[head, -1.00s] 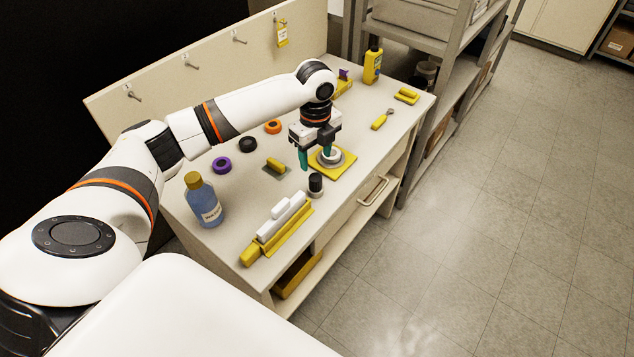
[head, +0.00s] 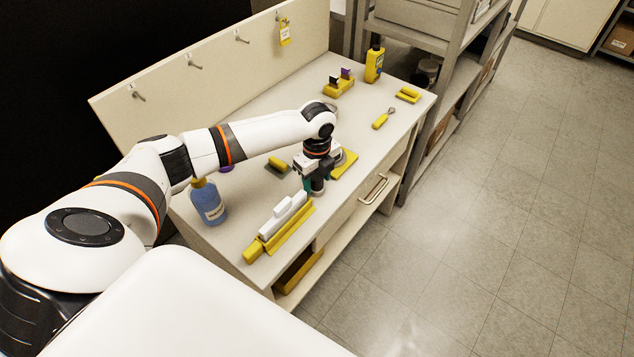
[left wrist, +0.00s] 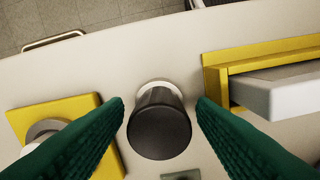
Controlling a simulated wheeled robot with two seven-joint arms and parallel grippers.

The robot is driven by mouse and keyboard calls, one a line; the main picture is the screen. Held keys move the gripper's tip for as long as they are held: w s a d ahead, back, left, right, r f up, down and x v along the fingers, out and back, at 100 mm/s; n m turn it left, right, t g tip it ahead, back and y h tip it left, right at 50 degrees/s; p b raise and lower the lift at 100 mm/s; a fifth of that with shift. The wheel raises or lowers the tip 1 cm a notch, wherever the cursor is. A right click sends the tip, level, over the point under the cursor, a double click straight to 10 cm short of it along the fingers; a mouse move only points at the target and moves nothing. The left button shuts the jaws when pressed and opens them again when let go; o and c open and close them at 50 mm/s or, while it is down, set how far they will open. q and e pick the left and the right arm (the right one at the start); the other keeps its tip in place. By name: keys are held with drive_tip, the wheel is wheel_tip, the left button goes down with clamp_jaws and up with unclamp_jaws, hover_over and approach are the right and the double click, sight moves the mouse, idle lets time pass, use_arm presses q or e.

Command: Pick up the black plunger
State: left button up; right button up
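The black plunger (left wrist: 160,128) is a short dark cylinder with a white ring at its far end, in the middle of the left wrist view. In the head view its dark body (head: 317,187) shows on the table below my gripper, partly covered by the fingers. My left gripper (head: 315,181) is above the table at the plunger. Its two green fingers (left wrist: 160,103) are apart, one on each side of the plunger, with a visible gap on both sides in the wrist view. My right gripper is not in view.
A yellow plate (left wrist: 112,165) with a grey round part stands left of the plunger in the wrist view. A yellow holder (left wrist: 221,72) with a white piece is on the right. A blue bottle (head: 208,205) stands at the table's left end.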

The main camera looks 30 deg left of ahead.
sight(317, 176)
use_arm(q)
clamp_jaws()
wheel_tip(317, 176, up, 10)
drive_tip(key=shift+r+b, duration=0.1)
drive_tip(key=shift+b, duration=0.45)
drive_tip(key=shift+c, duration=2.1)
unclamp_jaws()
clamp_jaws()
drive_tip(key=shift+w, duration=0.1)
